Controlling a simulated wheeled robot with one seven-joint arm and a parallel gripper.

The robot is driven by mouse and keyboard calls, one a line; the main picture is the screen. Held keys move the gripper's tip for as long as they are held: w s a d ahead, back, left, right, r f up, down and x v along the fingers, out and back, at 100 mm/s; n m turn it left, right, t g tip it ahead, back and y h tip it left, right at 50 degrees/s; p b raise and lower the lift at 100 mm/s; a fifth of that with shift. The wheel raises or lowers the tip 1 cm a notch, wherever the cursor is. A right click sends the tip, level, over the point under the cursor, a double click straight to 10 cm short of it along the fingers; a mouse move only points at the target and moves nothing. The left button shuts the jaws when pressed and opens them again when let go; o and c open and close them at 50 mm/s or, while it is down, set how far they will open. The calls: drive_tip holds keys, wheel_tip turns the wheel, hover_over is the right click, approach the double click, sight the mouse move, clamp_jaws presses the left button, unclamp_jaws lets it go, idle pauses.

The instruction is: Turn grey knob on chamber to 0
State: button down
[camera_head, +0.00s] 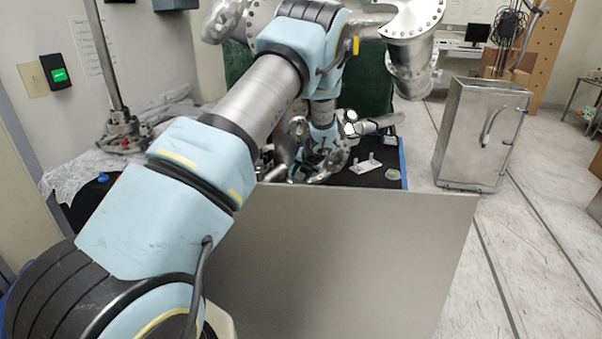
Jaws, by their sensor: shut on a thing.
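My light-blue arm reaches from the lower left over a grey panel and bends down to the chamber's metal parts. My gripper (318,151) is at the end of the wrist, small and partly hidden among shiny metal parts. It is shut on what appears to be the grey knob (330,166), a curved metal piece with lobes. The knob's marks and its 0 cannot be read. The chamber's steel flanges and pipes (412,22) show at the top, partly behind my arm.
A grey panel (350,265) stands in front of the dark bench top (385,178), which holds a small white bracket (366,167). A steel cabinet (482,135) stands at right. A metal post (104,55) rises at left.

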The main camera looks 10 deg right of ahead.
drive_tip(key=shift+c, duration=2.2)
unclamp_jaws()
drive_tip(key=b+v, duration=0.2)
drive_tip(key=v, duration=0.8)
drive_tip(key=shift+s+r, duration=0.2)
drive_tip(key=shift+r, duration=0.15)
